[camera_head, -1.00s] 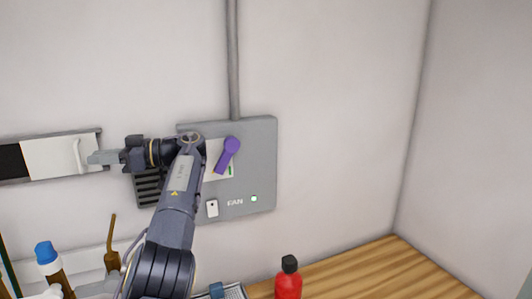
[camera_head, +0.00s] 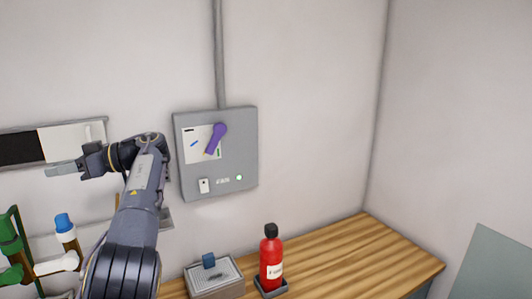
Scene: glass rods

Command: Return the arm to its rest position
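My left arm rises from the lower left, and its gripper (camera_head: 66,169) points left in front of the wall. The fingers look close together, but their gap cannot be made out from this side. A grey fan control box (camera_head: 245,150) is on the wall to the right of my arm. It has a purple lever (camera_head: 216,138), a small white switch (camera_head: 203,185) and a lit green lamp (camera_head: 239,178). My arm is apart from the lever in the picture. My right gripper is not in view.
A red bottle with a black cap (camera_head: 271,262) stands on the wooden counter (camera_head: 350,245), beside a grey tray (camera_head: 228,278) with a blue-topped item. A blue-capped bottle (camera_head: 64,228) and green apparatus (camera_head: 14,245) are at lower left. The counter's right part is clear.

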